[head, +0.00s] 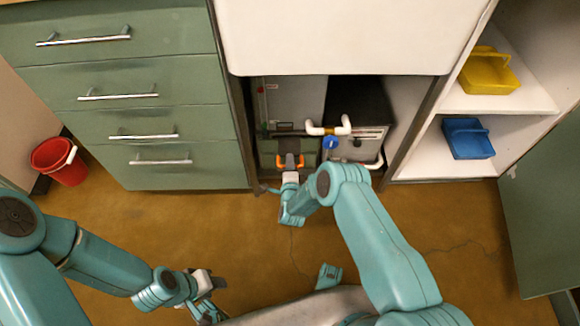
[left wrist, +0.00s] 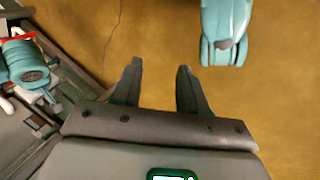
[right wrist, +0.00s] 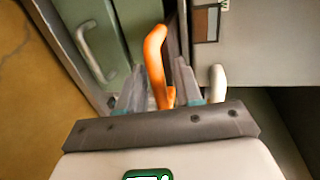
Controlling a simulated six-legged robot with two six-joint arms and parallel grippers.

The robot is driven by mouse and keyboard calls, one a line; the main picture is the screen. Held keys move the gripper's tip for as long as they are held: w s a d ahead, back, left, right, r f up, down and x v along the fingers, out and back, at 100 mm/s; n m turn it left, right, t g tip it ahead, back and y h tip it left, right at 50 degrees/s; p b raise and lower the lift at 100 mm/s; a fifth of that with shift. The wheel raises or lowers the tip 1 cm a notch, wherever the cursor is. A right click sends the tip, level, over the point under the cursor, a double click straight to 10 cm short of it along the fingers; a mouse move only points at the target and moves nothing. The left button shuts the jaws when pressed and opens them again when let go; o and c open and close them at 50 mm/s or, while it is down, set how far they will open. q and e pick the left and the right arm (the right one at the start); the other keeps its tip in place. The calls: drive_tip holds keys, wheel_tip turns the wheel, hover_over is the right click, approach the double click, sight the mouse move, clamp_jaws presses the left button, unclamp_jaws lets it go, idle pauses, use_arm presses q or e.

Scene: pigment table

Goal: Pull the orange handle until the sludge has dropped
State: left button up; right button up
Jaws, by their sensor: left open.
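The orange handle (head: 290,161) is low in the opening under the white counter, on the front of a dark green box (head: 268,147). My right gripper (head: 290,172) is at it. In the right wrist view the orange handle (right wrist: 155,60) runs up between the two fingers of my right gripper (right wrist: 160,75). Whether the fingers press on it I cannot tell. My left gripper (head: 215,283) is open and empty, low over the floor at the lower left; its fingers also show in the left wrist view (left wrist: 158,80). No sludge is visible.
White pipes with a blue knob (head: 330,142) are just right of the handle. Green drawers (head: 150,100) stand left, with a red bucket (head: 60,160) beyond. Open shelves right hold a yellow basket (head: 488,72) and a blue basket (head: 468,138). The floor in front is mostly free.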

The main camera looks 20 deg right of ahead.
use_arm(q)
wheel_tip(320, 180, up, 6)
drive_tip(key=s+d+p, duration=0.1)
drive_tip(key=p, duration=0.5)
drive_tip(key=shift+s+m+p, duration=0.15)
drive_tip(key=shift+m+p, duration=0.15)
drive_tip(key=shift+p, duration=0.05)
use_arm(e)
drive_tip(key=v, duration=1.6)
drive_tip(key=shift+s, duration=0.15)
use_arm(q)
drive_tip(key=shift+r, duration=0.1)
use_arm(e)
drive_tip(key=shift+r, duration=0.1)
